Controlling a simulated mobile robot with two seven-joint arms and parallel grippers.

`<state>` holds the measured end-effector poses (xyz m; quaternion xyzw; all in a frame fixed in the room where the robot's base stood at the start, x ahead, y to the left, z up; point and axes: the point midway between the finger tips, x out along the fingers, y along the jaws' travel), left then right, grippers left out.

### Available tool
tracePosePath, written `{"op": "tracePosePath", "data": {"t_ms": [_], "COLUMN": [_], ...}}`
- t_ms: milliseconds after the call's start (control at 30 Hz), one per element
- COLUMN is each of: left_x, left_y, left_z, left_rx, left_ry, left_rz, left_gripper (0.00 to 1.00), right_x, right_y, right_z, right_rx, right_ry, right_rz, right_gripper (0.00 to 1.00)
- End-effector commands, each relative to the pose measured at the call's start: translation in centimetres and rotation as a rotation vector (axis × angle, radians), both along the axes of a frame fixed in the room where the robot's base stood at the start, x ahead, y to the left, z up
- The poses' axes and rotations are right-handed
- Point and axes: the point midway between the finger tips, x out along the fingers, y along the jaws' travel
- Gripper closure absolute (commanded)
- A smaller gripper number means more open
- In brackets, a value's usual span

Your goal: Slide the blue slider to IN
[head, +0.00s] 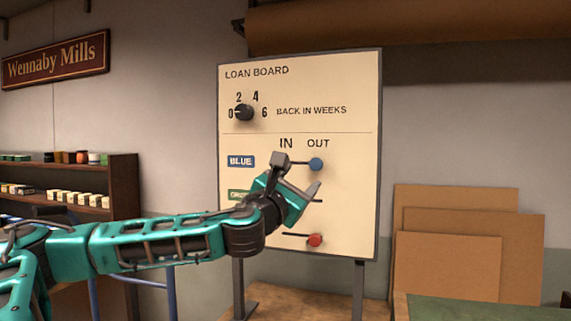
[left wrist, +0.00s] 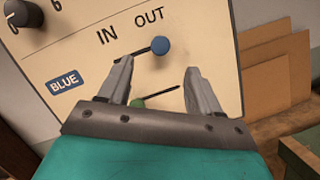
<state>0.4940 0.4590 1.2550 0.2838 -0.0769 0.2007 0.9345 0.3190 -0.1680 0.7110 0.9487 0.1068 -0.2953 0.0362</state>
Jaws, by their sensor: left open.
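The loan board (head: 240,185) stands upright ahead of me. Its blue slider (head: 316,164) is a round knob at the right end of its slot, under OUT. The blue slider also shows in the left wrist view (left wrist: 160,45), just beyond and between the fingers. My left gripper (head: 298,172) is open and empty in front of the board, with its fingers close to the blue slider but apart from it in the wrist view. The green slider (left wrist: 138,103) shows partly between the fingers in the wrist view; my gripper hides it in the head view. My right gripper is not in view.
The red slider (head: 315,240) sits at the right end of the lowest slot. A black dial (head: 243,113) is at the upper left of the board. Brown panels (head: 447,265) lean on the wall at right. A shelf (head: 123,180) with small goods stands at left.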

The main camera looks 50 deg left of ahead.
Motion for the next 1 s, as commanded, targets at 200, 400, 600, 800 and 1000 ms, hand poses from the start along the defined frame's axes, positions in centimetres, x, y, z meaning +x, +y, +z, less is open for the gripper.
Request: {"op": "tracePosePath", "data": {"t_ms": [200, 400, 600, 800, 1000], "left_x": [2.5, 4.7, 6.8, 8.0, 8.2], "left_y": [0.9, 1.7, 2.5, 2.9, 3.0], "left_z": [1.1, 1.7, 2.2, 2.2, 2.4], "left_rx": [-0.006, -0.005, -0.005, 0.0, 0.0], "left_ry": [0.0, -0.001, -0.001, 0.001, 0.002], "left_rz": [0.001, 0.001, 0.002, 0.001, 0.001], "left_gripper": [0.36, 0.36, 0.36, 0.36, 0.36], "right_x": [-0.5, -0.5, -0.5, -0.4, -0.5], "right_y": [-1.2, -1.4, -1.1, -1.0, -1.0], "right_z": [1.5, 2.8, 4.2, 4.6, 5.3], "right_rx": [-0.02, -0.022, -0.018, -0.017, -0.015], "right_ry": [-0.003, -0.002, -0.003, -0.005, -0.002], "right_rz": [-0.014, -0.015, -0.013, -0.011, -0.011], "right_gripper": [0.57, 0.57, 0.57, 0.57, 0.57]}}
